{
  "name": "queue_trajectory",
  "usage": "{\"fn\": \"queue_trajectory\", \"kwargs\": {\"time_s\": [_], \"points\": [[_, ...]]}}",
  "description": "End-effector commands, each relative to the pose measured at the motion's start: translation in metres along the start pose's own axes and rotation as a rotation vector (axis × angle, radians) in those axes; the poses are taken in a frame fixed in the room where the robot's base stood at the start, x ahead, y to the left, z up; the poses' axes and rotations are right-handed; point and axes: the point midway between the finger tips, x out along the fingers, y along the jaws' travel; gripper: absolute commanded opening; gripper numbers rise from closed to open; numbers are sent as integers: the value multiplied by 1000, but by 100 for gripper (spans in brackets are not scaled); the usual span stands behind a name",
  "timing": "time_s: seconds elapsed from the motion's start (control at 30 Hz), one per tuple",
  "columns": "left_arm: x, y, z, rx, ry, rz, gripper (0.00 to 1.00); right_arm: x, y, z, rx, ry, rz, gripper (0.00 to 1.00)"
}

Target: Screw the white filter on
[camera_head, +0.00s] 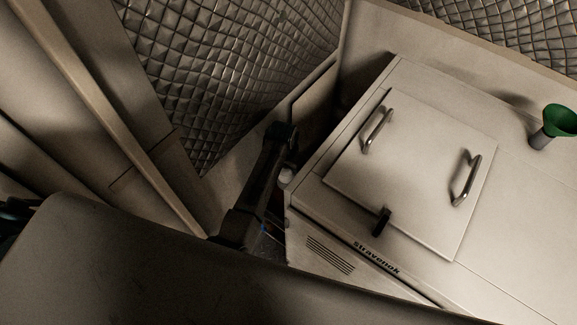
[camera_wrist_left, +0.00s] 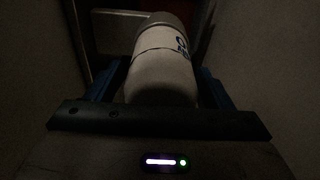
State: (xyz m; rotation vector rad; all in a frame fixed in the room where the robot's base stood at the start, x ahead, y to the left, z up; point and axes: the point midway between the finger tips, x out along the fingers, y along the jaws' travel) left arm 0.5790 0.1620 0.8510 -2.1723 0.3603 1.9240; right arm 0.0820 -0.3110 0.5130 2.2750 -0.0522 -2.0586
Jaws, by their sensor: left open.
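The white filter (camera_wrist_left: 165,75) is a white cylinder with a dark blue mark on its side, in the left wrist view. My left gripper (camera_wrist_left: 162,68) is open, with one blue-edged finger on each side of the filter. I cannot tell whether the fingers touch it. What the filter's far end meets is too dark to make out. In the head view my left arm reaches into the narrow gap at the left of the chiller box (camera_head: 330,225). A small pale piece (camera_head: 285,177) shows beside the arm there; I cannot tell if it is the filter. My right gripper is not in view.
The box has a lid (camera_head: 415,170) with two metal handles and a black latch (camera_head: 381,222). A green funnel (camera_head: 560,120) stands at the far right on top. A quilted metallic wall (camera_head: 225,70) and the box side leave little room around the left arm.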

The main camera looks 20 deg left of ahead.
Motion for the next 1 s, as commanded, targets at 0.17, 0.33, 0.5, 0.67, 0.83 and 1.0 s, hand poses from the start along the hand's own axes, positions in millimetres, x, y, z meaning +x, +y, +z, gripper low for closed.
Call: {"fn": "queue_trajectory", "kwargs": {"time_s": [0.17,0.33,0.5,0.67,0.83,1.0], "points": [[0,-2,0,-231,0,-28,75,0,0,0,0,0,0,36],[0,-4,1,-452,0,-55,75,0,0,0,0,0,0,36],[0,-6,1,-673,0,-82,75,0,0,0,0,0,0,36],[0,-7,1,-868,1,-106,75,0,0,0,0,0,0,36],[0,-8,2,-968,0,-117,75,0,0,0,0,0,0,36],[0,-8,2,-973,0,-118,75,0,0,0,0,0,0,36]]}}
